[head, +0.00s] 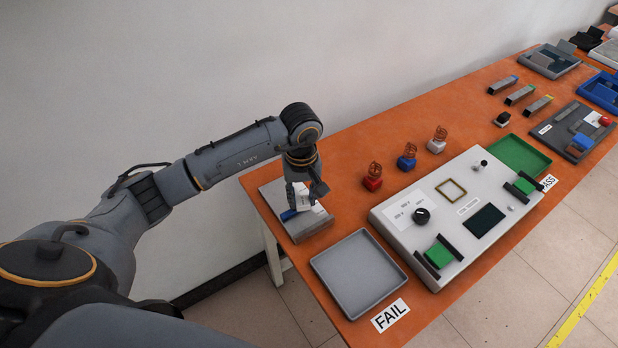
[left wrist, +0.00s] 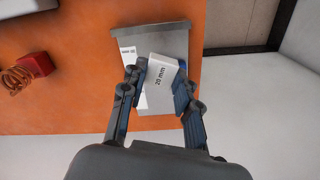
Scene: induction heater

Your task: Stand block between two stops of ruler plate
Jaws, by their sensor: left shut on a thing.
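The ruler plate (head: 310,231) is a grey plate at the near left end of the orange table. It also shows in the left wrist view (left wrist: 178,42), with a raised edge at its far end and a white label strip on its left part. My left gripper (head: 302,203) is over this plate, pointing down. Its blue-padded fingers are shut on a white block (left wrist: 162,88) marked "20 mm". The fingers and the block hide much of the plate and the stops. I cannot tell whether the block touches the plate. My right gripper is not in view.
A grey tray (head: 358,272) marked FAIL lies right beside the plate. Red (head: 373,182), blue (head: 407,162) and white (head: 437,146) blocks with copper coils stand behind the white heater panel (head: 445,262). A green tray (head: 520,156) and other fixtures lie farther along the table.

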